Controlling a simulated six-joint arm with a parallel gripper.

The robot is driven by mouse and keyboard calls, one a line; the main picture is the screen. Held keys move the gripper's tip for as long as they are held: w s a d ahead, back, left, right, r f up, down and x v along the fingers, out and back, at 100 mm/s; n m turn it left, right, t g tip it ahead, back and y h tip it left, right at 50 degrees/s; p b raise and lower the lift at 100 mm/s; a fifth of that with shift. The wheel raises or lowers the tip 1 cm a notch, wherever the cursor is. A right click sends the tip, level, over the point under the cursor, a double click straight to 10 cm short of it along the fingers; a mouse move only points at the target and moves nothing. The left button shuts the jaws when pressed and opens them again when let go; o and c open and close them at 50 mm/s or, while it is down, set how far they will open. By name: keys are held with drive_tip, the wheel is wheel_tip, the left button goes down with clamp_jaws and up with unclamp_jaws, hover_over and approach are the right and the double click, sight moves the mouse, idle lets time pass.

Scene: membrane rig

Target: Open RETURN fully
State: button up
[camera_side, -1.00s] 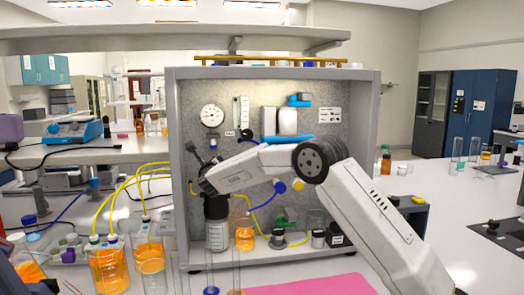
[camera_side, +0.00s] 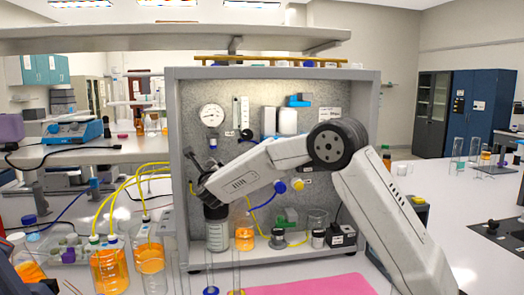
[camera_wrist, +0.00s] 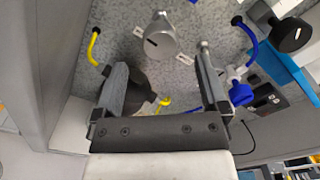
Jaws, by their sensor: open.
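No RETURN label is readable in either view, so I cannot tell which fitting it names. In the wrist view my gripper (camera_wrist: 163,82) is open, its two dark jaws wide apart. A dark round part (camera_wrist: 140,92) shows beside the left jaw, partly hidden. A grey metal knob with a slot (camera_wrist: 160,42) is on the panel beyond the jaws. A blue valve handle (camera_wrist: 241,94) is right of the right jaw.
The grey rig frame (camera_side: 369,130) encloses the panel, with a gauge (camera_side: 212,117) at upper left. A dark-capped bottle (camera_side: 217,235) stands below my gripper. Orange-filled beakers (camera_side: 108,270) with yellow tubes stand left. A pink mat (camera_side: 310,286) lies in front.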

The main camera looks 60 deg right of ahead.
sight(211, 164)
idle(0.3)
drive_tip(key=shift+d+f+m, duration=0.1)
drive_tip(key=shift+m, duration=0.8)
drive_tip(key=shift+d+f+m, duration=0.1)
drive_tip(key=shift+m, duration=0.8)
drive_tip(key=shift+w, duration=0.15)
drive_tip(key=shift+x, duration=3.8)
